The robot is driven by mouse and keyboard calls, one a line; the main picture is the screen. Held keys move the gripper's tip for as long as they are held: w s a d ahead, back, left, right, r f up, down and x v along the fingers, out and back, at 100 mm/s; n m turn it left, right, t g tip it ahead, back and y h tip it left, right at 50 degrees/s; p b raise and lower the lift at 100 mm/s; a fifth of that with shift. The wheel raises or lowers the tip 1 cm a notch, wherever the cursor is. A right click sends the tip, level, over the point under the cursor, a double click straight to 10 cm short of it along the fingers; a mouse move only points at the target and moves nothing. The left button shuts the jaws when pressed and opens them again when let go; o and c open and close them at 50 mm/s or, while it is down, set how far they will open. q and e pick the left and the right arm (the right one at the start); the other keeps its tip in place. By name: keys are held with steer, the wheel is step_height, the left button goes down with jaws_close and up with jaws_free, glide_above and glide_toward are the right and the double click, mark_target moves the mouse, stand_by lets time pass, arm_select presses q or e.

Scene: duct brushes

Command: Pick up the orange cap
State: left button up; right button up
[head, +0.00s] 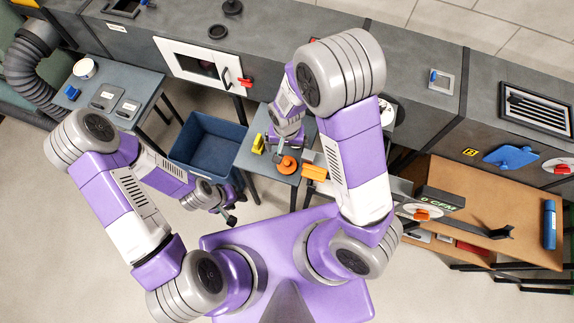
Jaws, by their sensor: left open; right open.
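The orange cap (288,166) looks like a round orange disc with a small raised middle. It lies on the small grey-blue table (262,180) in the middle of the view. My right gripper (285,150) is open, just behind the cap in the picture. It looks close to the cap, but I cannot tell whether it touches or at what height it is. The fingertips are small and partly hidden by my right arm. My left gripper (231,219) is open and empty, low in front of the blue bin, away from the cap.
A yellow object (258,143) stands left of the cap; an orange block (314,172) lies to its right. The blue bin (207,145) stands left of the table. Grey ductwork (285,50) runs behind. A brown workbench (530,220) is at right.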

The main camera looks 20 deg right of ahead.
steer(key=b, duration=0.5)
glide_above(287, 162)
step_height(287, 162, down, 7)
steer(key=shift+s+a+r, duration=0.1)
steer(key=shift+a, duration=0.05)
steer(key=shift+f+b, duration=0.55)
steer(key=shift+f, duration=0.05)
step_height(287, 162, down, 8)
steer(key=shift+r+b, duration=0.15)
steer(key=shift+b, duration=1)
arm_select(q)
step_height(287, 162, down, 10)
steer(key=shift+f, duration=0.15)
steer(key=shift+w, duration=0.1)
arm_select(e)
steer(key=c, duration=1)
steer(key=shift+r, duration=0.1)
